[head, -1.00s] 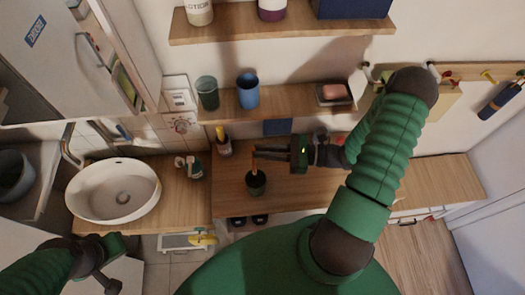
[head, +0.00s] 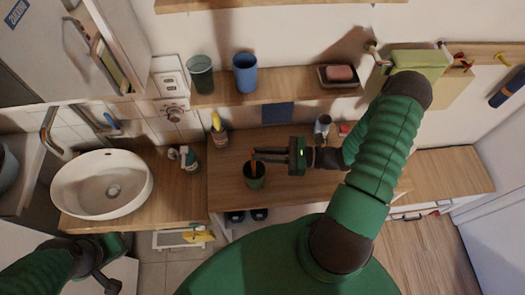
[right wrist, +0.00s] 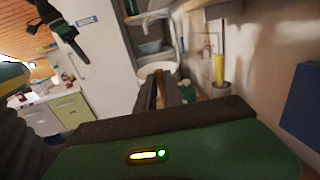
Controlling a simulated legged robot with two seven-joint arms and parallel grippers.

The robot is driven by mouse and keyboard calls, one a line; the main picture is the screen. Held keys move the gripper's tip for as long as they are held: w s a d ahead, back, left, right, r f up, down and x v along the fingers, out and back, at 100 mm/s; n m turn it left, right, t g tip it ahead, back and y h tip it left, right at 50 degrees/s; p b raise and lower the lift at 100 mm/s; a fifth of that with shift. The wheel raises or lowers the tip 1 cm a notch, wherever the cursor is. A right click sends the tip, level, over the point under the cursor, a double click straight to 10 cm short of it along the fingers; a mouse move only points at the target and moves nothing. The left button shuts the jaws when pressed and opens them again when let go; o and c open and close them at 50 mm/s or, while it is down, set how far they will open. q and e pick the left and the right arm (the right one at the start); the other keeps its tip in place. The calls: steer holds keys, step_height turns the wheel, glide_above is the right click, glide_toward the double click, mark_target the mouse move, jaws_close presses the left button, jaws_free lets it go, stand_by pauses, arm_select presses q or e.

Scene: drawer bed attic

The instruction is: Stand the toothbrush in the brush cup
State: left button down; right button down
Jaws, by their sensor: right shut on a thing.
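The orange toothbrush (head: 253,166) is held roughly upright between the fingertips of my right gripper (head: 258,156).
A holder with a yellow item (head: 217,124) and a spray bottle (head: 190,159) stand behind and left of the cup. A white basin (head: 101,183) is further left. Above, a shelf (head: 290,91) carries two cups and a soap dish (head: 339,76).

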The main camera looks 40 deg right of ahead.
steer(key=shift+f, duration=0.75)
steer(key=c, duration=1.4)
jaws_free()
steer(key=b+v, duration=0.4)
steer(key=v, duration=1.3)
steer(key=shift+w+b, duration=0.15)
steer(key=shift+b, duration=0.2)
